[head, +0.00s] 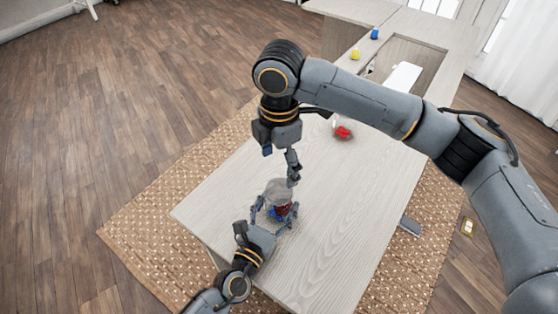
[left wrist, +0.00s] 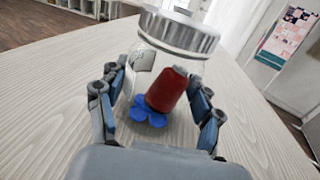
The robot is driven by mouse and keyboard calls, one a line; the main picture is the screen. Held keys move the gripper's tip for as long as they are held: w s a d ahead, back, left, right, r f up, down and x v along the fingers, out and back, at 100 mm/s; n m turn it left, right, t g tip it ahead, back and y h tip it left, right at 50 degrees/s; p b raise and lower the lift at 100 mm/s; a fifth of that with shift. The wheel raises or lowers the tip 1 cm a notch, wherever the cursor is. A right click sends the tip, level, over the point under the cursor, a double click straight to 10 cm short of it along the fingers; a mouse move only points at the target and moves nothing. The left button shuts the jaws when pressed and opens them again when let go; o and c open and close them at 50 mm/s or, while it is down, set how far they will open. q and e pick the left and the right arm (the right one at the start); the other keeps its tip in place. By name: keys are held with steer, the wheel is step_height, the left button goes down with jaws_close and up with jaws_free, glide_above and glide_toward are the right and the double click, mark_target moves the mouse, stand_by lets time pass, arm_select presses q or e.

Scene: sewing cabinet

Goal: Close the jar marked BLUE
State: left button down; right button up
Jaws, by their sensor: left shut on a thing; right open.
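A clear glass jar (left wrist: 143,75) stands on the pale wood table between the fingers of my left gripper (left wrist: 160,115), which is shut on it. It holds a red spool (left wrist: 167,88) and blue pieces (left wrist: 149,110). A pale label shows on its side, but I cannot read it. A grey ribbed lid (left wrist: 180,32) is at the jar's mouth and looks tilted; I cannot tell whether it is seated. In the head view, the lid (head: 278,187) is just below my right gripper (head: 284,168), which is open. I cannot tell whether they touch.
Another clear jar (head: 343,128) with red contents stands farther back on the table (head: 330,210). A yellow spool (head: 355,54) and a blue spool (head: 375,34) sit on the far cabinet part, near a white panel (head: 403,77). The table's middle right is clear.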

mark_target(279, 189)
steer(key=shift+f, duration=4)
steer(key=c, duration=1.2)
steer(key=m, duration=0.5)
steer(key=shift+m, duration=0.4)
steer(key=shift+c, duration=0.2)
steer(key=m, duration=0.5)
steer(key=shift+m, duration=0.4)
steer(key=o, duration=1.4)
